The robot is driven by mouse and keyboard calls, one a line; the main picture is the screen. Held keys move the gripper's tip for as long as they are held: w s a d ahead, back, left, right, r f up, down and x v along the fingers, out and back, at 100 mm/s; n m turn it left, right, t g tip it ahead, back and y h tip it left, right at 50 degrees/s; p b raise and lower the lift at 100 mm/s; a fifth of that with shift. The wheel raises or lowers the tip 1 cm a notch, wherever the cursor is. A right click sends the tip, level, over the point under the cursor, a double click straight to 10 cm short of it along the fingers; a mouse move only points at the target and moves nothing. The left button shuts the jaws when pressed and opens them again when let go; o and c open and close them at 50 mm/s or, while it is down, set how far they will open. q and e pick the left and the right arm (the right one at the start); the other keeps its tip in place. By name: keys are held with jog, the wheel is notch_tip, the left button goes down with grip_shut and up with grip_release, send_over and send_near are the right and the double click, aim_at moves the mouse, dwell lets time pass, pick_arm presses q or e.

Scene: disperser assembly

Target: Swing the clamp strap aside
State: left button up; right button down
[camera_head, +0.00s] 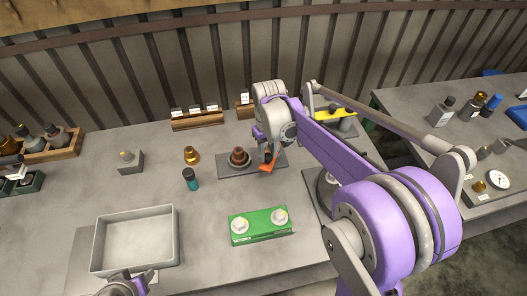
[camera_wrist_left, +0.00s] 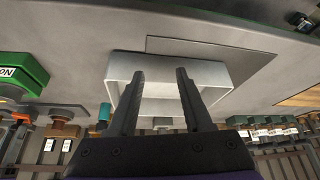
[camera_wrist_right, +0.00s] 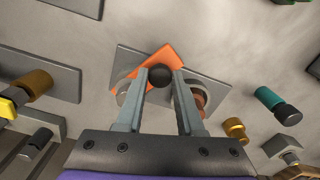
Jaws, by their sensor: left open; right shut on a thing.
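The orange clamp strap (camera_head: 268,165) lies on a dark fixture plate (camera_head: 228,168), beside a reddish-brown round part (camera_head: 239,156). In the right wrist view the strap (camera_wrist_right: 146,70) slants across the plate, with a black knob (camera_wrist_right: 160,75) on it. My right gripper (camera_wrist_right: 160,74) is shut on this knob; its hand hides part of the strap in the head view. The brown part (camera_wrist_right: 200,97) is partly behind a finger. My left gripper (camera_wrist_left: 155,74) is open and empty, above the grey tray (camera_wrist_left: 222,95).
The grey tray (camera_head: 174,242) stands front left. A green block with two round fittings (camera_head: 232,240) lies in front of the plate. A yellow-topped fixture (camera_head: 345,126) is behind my right arm.

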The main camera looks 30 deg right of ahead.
aim_at(271, 157)
pick_arm(q)
jog(key=shift+f, duration=0.15)
pick_arm(e)
jog(key=shift+s+d+n, duration=0.35)
jog(key=shift+d+n, duration=0.05)
jog(key=shift+n, duration=0.5)
jog(key=c, duration=0.5)
grip_release()
pick_arm(q)
jog(key=shift+w+r, duration=0.1)
jog(key=shift+r, duration=0.35)
pick_arm(e)
notch_tip(271, 157, up, 11)
jog(key=shift+f, duration=0.1)
jog(key=shift+s, duration=0.1)
